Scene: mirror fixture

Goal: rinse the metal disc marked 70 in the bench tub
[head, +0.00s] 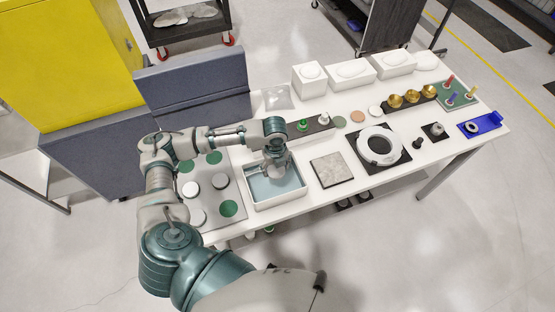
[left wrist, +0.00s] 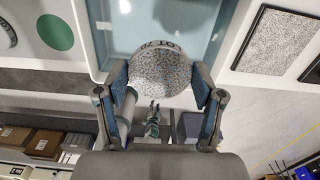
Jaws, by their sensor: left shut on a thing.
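My left gripper (head: 275,168) points down at the white bench tub (head: 249,200), which has a blue-grey inside. In the left wrist view my left gripper (left wrist: 160,82) is shut on the metal disc (left wrist: 160,68), one finger on each side. The disc has a speckled grey face and dark marks on its rim that look like 70, upside down. The tub's pale blue inside (left wrist: 130,30) shows behind the disc. How deep the disc sits in the tub, and whether it touches water, I cannot tell. My right gripper is not in view.
A grey mat (head: 237,180) with green spots and pale discs lies left of the tub. A speckled square plate (head: 331,169) lies right of it, then a white ring (head: 380,146) on a black base. A dark strip (head: 318,127) and white boxes (head: 350,72) stand behind.

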